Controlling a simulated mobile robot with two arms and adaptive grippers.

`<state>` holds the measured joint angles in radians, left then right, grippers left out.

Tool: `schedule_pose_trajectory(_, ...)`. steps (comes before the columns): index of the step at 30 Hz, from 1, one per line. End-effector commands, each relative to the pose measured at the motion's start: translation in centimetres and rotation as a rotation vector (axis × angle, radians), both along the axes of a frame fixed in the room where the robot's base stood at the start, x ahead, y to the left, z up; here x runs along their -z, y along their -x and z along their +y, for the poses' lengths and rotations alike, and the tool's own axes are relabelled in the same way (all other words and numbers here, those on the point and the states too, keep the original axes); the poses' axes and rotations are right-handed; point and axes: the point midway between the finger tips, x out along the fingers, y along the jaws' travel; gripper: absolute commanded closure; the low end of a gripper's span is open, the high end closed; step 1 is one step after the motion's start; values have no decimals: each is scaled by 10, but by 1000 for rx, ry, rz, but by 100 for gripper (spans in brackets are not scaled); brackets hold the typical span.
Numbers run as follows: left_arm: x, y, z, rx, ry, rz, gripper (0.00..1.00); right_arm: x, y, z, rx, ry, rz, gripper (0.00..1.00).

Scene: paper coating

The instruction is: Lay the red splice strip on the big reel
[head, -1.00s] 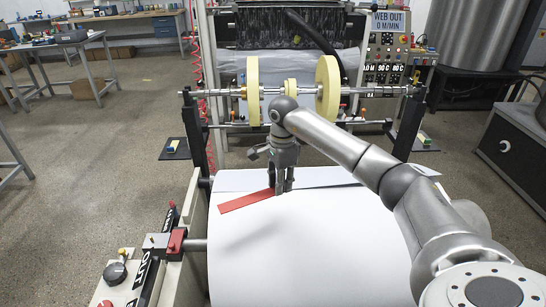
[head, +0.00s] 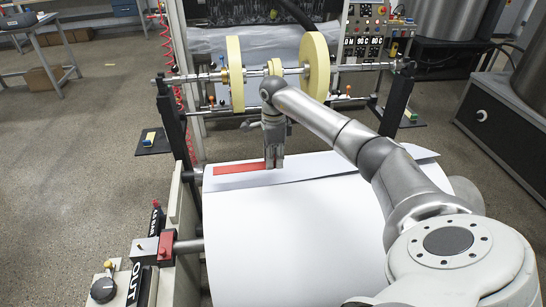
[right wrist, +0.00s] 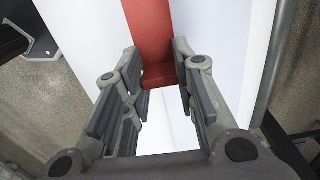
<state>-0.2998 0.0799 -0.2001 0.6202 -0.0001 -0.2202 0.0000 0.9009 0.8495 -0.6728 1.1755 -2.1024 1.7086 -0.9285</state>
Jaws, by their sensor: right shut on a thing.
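The red splice strip (head: 240,168) is flat and narrow and extends left from my right gripper (head: 273,164). The gripper points down and is shut on the strip's right end. The big reel (head: 300,240) is a wide white paper roll in front of me. The strip is over its far upper side, beyond a paper edge that crosses the roll; I cannot tell whether it touches the paper. In the right wrist view the strip (right wrist: 150,35) runs up from between the fingers (right wrist: 162,78). My left gripper is not in view.
A shaft with cream discs (head: 316,62) stands beyond the reel, between dark uprights. A red clamp block (head: 167,243) and a black knob (head: 103,290) are at the reel's left. A control panel (head: 366,40) stands at the back.

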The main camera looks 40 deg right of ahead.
Motion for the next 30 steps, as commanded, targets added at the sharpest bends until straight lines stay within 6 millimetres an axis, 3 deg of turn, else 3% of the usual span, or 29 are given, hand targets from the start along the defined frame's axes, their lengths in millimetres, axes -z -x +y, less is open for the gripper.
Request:
schedule_pose_trajectory(15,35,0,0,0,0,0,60,52,0,1,-1,-1,-1,85)
schedule_pose_trajectory(30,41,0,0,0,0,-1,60,62,0,1,-2,-1,-1,85)
